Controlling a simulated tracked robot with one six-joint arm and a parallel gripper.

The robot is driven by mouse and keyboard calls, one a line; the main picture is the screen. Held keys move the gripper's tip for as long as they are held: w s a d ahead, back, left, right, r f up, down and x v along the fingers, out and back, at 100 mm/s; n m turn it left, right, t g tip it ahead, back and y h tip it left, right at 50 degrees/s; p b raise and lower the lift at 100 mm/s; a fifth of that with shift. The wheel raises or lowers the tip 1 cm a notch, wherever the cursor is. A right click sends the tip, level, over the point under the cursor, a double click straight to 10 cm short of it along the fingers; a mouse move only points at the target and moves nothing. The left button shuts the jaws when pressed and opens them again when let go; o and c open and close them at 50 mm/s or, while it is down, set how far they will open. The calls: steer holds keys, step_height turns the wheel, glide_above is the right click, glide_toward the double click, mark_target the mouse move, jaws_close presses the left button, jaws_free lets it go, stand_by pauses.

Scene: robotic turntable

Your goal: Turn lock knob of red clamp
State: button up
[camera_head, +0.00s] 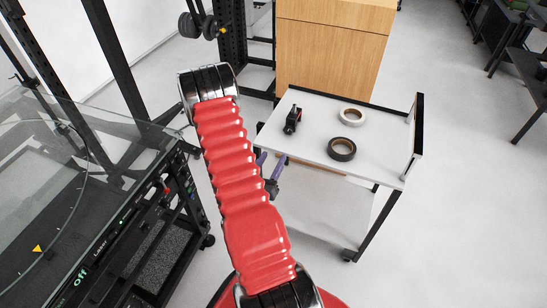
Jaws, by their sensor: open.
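My gripper (272,164) shows just right of my red arm, partly hidden behind it. Its two bluish-purple fingers stand apart with nothing visible between them. It is in front of the near left edge of a white cart. A small black tool with red bits (292,121) lies on the cart top, up and to the right of my gripper and apart from it. I cannot tell whether this is the red clamp. A small red part (166,189) also shows on the dark frame at left. No lock knob can be made out at this size.
The white cart (320,128) also carries a white tape roll (352,116) and a black tape roll (341,149). A glass-topped machine (45,185) with a lit "Off" panel stands at left. A wooden cabinet (333,50) is behind the cart.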

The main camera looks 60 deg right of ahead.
mark_target(288, 131)
stand_by(0.3)
steer(key=m, duration=0.4)
steer(key=shift+r+m, duration=0.15)
steer(key=shift+m, duration=0.15)
steer(key=shift+d, duration=0.1)
steer(key=d, duration=0.4)
steer(key=w+d, duration=0.1)
steer(key=d, duration=0.8)
steer(key=shift+w+d, duration=0.3)
steer(key=shift+w, duration=0.05)
steer(key=shift+c, duration=0.5)
steer(key=c, duration=1)
steer(key=shift+o, duration=0.2)
